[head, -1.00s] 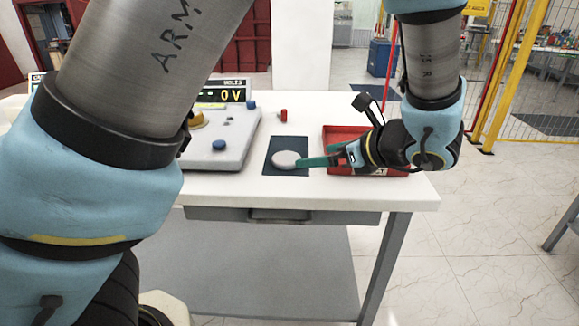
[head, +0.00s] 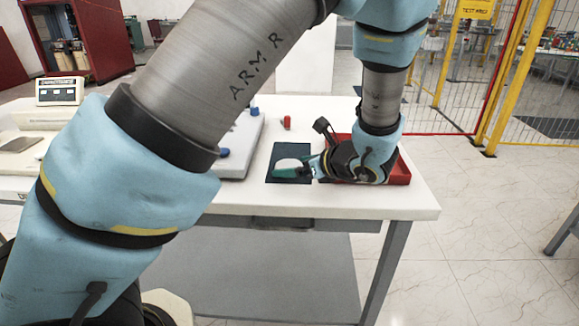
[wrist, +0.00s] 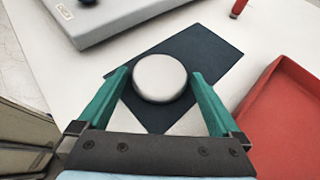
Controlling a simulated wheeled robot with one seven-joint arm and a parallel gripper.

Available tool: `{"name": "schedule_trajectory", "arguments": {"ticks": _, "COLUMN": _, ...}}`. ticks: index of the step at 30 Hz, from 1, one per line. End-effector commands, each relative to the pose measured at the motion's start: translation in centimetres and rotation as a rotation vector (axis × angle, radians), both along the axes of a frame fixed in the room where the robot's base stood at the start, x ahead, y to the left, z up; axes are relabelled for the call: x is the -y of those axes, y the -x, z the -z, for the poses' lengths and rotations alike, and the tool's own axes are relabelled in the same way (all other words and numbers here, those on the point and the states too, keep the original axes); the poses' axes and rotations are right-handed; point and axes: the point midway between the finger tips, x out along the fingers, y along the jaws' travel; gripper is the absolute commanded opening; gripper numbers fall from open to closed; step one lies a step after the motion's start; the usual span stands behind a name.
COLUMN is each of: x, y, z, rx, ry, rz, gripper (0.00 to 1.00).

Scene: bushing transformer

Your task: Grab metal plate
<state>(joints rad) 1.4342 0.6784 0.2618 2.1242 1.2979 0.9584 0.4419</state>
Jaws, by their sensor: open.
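A round pale grey metal plate (wrist: 160,78), shaped like a thick disc, lies on a dark blue mat (wrist: 215,52) on the white table. My gripper (wrist: 160,84) is open, with its two green fingers on either side of the plate's near part. I cannot tell whether either finger touches it. In the head view, the gripper (head: 284,172) is low over the mat (head: 290,150), and its fingers partly cover the plate (head: 289,162).
A red tray (wrist: 285,115) stands close to the right of my gripper. A light grey instrument box (wrist: 120,18) is at the back left. A small red piece (head: 286,123) stands behind the mat. The table's front edge is near.

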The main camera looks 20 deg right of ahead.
Motion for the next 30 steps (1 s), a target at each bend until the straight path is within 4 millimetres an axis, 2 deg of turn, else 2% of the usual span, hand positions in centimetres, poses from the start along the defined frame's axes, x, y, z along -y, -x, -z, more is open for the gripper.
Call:
{"name": "schedule_trajectory", "arguments": {"ticks": 3, "x": 0.02, "y": 0.02, "z": 0.01, "rx": 0.000, "ry": 0.000, "rz": 0.000, "gripper": 1.00}}
{"name": "schedule_trajectory", "arguments": {"ticks": 24, "x": 0.03, "y": 0.06, "z": -0.01, "rx": 0.000, "ry": 0.001, "rz": 0.000, "gripper": 0.21}}
{"name": "schedule_trajectory", "arguments": {"ticks": 30, "x": 0.03, "y": 0.03, "z": -0.05, "rx": 0.000, "ry": 0.001, "rz": 0.000, "gripper": 0.21}}
